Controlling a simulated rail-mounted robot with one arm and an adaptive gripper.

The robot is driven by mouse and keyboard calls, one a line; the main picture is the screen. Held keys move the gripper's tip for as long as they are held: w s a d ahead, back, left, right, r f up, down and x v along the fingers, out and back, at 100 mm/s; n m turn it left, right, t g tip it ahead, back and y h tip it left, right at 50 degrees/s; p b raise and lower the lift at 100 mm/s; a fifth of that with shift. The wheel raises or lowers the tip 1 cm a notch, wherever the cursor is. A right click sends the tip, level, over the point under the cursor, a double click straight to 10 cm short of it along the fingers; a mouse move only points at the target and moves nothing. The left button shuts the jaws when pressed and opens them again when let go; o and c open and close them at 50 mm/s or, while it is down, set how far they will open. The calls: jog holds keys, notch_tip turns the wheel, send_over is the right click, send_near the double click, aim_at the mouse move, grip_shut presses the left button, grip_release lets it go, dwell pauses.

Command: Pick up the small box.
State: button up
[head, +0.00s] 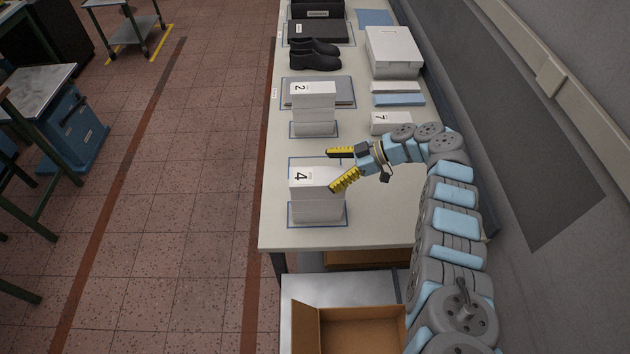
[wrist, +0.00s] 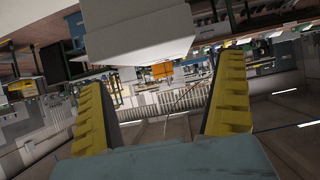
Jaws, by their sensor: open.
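A white box labelled 4 (head: 316,205) stands upright on a blue-outlined spot near the front of the long table (head: 390,232). My gripper (head: 342,166) is open at the box's right and far side, its yellow fingers by the upper part of the box. The wrist view shows a pale box (wrist: 135,30) at the top, with my open fingers (wrist: 165,95) to either side below it and nothing gripped. I cannot tell whether a finger touches the box. A smaller white box labelled 7 (head: 391,123) lies beyond my gripper, and a white box labelled 2 (head: 313,115) stands farther back.
Black shoes (head: 315,57), a large white box (head: 393,52) and flat white and blue pieces (head: 398,99) lie farther back. The wall (head: 545,130) runs along the right side. An open cardboard box (head: 360,328) is below the table's front edge.

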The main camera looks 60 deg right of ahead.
aim_at(319, 176)
jog(key=shift+w+a+f, duration=0.5)
jog(key=shift+w+f, duration=0.3)
jog(key=shift+f, duration=0.1)
jog(key=shift+w+a+f, duration=0.25)
jog(key=shift+w+f, duration=0.05)
jog(key=shift+w, duration=0.25)
jog(key=shift+w+a+f, duration=0.2)
jog(key=shift+w+a, duration=0.05)
jog(key=shift+w, duration=0.05)
jog(key=c, duration=1.2)
jog(key=shift+c, duration=0.2)
